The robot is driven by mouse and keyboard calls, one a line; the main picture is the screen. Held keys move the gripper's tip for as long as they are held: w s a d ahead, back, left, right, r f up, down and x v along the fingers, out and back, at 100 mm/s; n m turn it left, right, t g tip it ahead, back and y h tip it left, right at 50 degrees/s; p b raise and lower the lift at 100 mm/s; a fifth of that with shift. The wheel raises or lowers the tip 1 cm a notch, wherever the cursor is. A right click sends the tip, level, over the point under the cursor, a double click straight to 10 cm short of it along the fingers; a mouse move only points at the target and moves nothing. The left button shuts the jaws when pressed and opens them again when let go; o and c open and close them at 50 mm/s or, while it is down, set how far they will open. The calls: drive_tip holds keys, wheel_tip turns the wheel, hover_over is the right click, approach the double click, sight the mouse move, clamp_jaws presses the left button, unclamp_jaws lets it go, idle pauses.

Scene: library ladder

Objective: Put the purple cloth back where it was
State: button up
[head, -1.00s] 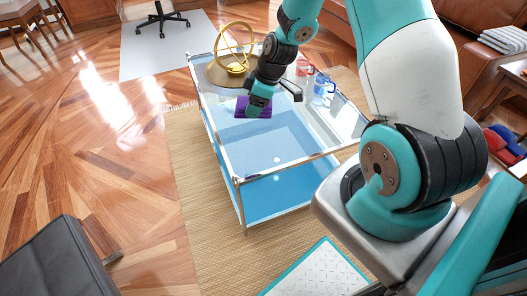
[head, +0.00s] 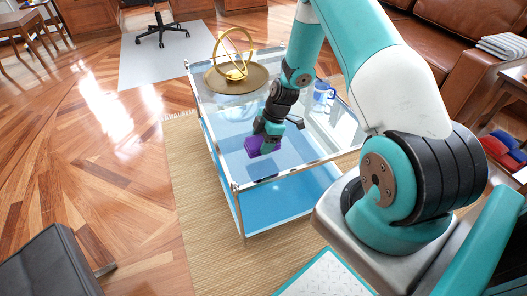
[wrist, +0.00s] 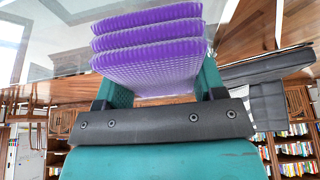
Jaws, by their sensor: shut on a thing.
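The purple cloth (head: 262,145) is a folded, layered stack, and it also shows in the wrist view (wrist: 148,48). My gripper (head: 266,134) is shut on it, with one teal finger on each side in the wrist view (wrist: 155,88). In the head view the cloth is over the near half of the glass-topped cart (head: 220,135). A dark reflection shows in the glass below it, and the cloth seems to be a little above the top. I cannot tell the exact gap.
A brass tray (head: 222,82) with a gold armillary ring (head: 236,70) stands at the cart's far left. A blue glass mug (head: 322,92) stands at the far right. The near left of the glass top is clear.

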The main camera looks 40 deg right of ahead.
sight(263, 158)
drive_tip(key=shift+f+b, duration=0.35)
drive_tip(key=shift+f, duration=1.95)
drive_tip(key=shift+f, duration=0.25)
drive_tip(key=o, duration=0.9)
drive_tip(key=shift+r, duration=0.1)
